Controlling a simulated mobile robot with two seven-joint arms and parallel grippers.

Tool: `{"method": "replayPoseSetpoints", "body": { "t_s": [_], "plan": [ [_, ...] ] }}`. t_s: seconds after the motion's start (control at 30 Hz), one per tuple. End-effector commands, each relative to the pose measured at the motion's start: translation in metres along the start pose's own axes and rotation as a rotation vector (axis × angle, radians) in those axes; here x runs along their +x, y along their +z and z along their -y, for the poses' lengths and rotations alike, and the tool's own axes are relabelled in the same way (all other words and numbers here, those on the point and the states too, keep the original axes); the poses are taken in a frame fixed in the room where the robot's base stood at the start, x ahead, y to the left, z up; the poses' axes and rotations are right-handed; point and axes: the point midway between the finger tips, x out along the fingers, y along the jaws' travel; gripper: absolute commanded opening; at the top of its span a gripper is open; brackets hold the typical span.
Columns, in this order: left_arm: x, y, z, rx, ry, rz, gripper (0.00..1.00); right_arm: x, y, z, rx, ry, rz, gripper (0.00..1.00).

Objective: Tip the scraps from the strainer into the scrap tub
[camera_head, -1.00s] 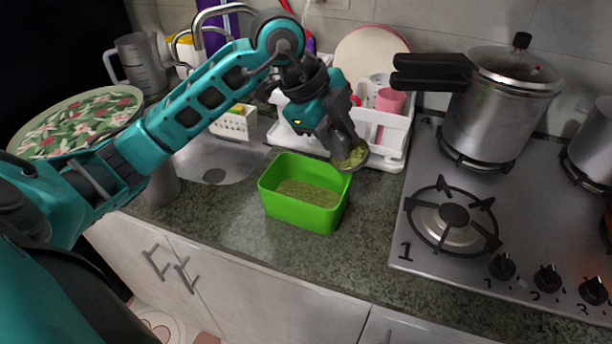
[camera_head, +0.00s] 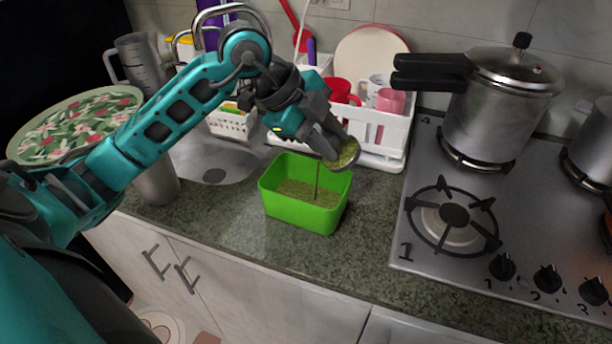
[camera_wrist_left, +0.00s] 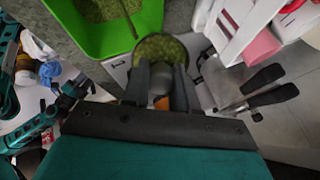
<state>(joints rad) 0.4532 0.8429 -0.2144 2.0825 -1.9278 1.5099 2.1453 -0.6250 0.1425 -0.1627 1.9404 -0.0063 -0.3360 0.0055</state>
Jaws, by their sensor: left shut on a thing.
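The strainer (camera_head: 346,154) is a small round dark-rimmed bowl with green scraps in it. My left gripper (camera_head: 330,143) is shut on it and holds it tilted above the back right edge of the scrap tub. A thin greenish-brown stream falls from near the strainer into the tub. The scrap tub (camera_head: 296,212) is a bright green open box on the counter, with greenish-brown scraps (camera_head: 308,193) over its floor. In the left wrist view the strainer (camera_wrist_left: 160,48) sits beyond the fingers, beside the green tub (camera_wrist_left: 152,20). My right gripper is not in view.
A white dish rack (camera_head: 392,140) with cups and a plate stands just behind the tub. The stove (camera_head: 470,262) with a pressure cooker (camera_head: 497,105) is to the right. The sink (camera_head: 215,165) is at left. The counter (camera_head: 365,235) right of the tub is clear.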

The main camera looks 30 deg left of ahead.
Motion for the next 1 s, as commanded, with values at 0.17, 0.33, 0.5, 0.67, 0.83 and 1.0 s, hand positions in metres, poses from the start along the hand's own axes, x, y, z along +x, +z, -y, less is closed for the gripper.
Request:
{"method": "replayPoseSetpoints", "body": {
  "t_s": [0.17,0.33,0.5,0.67,0.83,1.0],
  "plan": [
    [-0.0016,0.0012,-0.0017,0.001,-0.015,-0.013,0.01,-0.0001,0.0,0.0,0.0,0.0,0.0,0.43],
    [-0.0023,0.0018,-0.0026,0.001,-0.028,-0.027,0.01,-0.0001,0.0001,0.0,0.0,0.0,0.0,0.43],
    [-0.0033,0.0028,-0.0036,0.001,-0.041,-0.039,0.01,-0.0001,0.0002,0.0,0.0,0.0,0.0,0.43],
    [-0.0046,0.0036,-0.0041,0.001,-0.056,-0.051,0.01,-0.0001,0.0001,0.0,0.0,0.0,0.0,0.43],
    [-0.0058,0.0043,-0.0051,0.001,-0.07,-0.063,0.01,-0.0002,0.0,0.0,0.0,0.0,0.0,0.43],
    [-0.0063,0.0048,-0.0062,0.001,-0.083,-0.077,0.01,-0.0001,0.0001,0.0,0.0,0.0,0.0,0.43]
  ]
}}
